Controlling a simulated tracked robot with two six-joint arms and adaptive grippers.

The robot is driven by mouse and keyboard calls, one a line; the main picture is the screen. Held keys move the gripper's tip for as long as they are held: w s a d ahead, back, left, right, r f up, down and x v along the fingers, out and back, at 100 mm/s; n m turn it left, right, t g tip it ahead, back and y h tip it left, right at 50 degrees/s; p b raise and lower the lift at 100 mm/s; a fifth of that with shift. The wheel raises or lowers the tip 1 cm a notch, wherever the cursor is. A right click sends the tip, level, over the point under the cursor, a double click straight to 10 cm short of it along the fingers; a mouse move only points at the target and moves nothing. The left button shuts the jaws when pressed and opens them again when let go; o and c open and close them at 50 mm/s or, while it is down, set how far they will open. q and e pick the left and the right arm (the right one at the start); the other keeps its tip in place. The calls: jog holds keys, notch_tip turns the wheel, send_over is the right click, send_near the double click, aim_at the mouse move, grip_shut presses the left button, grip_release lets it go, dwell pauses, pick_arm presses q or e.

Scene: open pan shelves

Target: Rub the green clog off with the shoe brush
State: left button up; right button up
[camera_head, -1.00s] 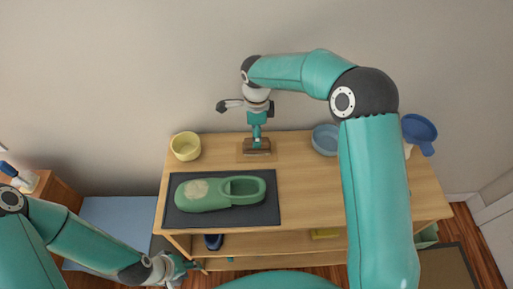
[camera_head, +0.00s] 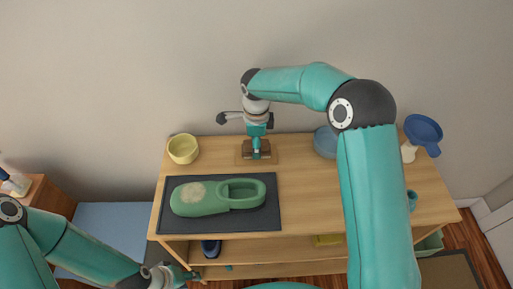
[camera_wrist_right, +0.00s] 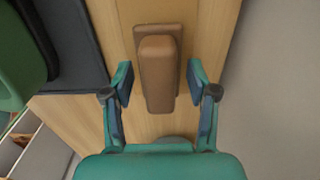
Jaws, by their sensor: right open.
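The green clog (camera_head: 218,196) lies on a dark mat (camera_head: 255,224) on the shelf top, with a pale dusty patch on its closed end. The brown shoe brush (camera_head: 247,152) stands on the wood behind the mat; the right wrist view shows its handle and block (camera_wrist_right: 158,75). My right gripper (camera_wrist_right: 160,84) is open above the brush, with one finger on each side of the handle and gaps between. In the head view it hides part of the brush. My left gripper (camera_head: 186,277) is low, in front of the shelf's left end, and empty; its finger gap is unclear.
A yellow bowl (camera_head: 183,149) stands left of the brush and a blue-grey bowl (camera_head: 325,142) right of it, partly behind my right arm. A blue funnel-like piece (camera_head: 423,130) is at the far right. The lower shelf holds a dark blue item (camera_head: 211,248) and a yellow one (camera_head: 328,240).

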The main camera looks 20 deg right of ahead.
jog(key=shift+b, duration=0.4)
dwell(0.4)
grip_shut()
jog(key=shift+r+p, duration=0.6)
jog(key=shift+r, duration=0.45)
jog(key=shift+r, duration=0.1)
jog(key=shift+r+p, duration=1.55)
jog(key=shift+r, duration=0.85)
